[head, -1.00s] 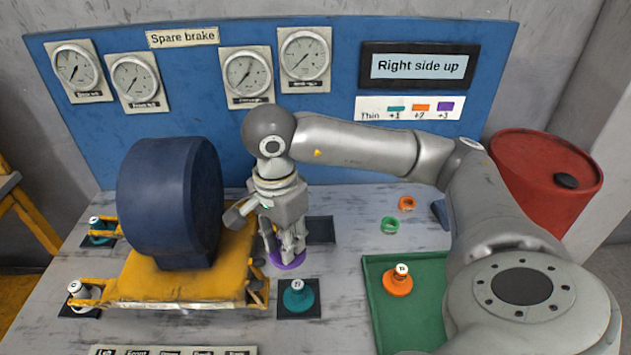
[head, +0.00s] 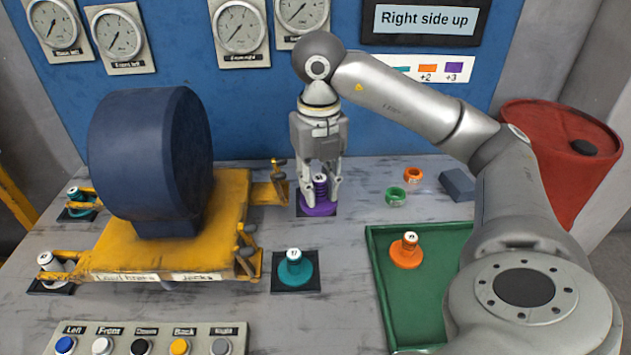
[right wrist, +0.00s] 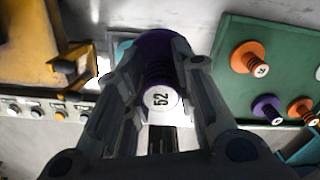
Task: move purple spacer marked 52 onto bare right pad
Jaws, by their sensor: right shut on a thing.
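My right gripper (head: 321,197) points down and is shut on the purple spacer (head: 318,209) by its upper part. In the right wrist view the spacer's white top (right wrist: 161,98) reads 52, between the two fingers. The spacer stands upright over the dark pad (head: 333,214) behind the teal spacer, right of the yellow carriage. Its wide purple base covers most of that pad; I cannot tell whether it touches it. My left gripper is not in view.
A teal spacer (head: 296,271) stands on the nearer pad. The yellow carriage (head: 225,225) carries a big dark blue drum (head: 150,160).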

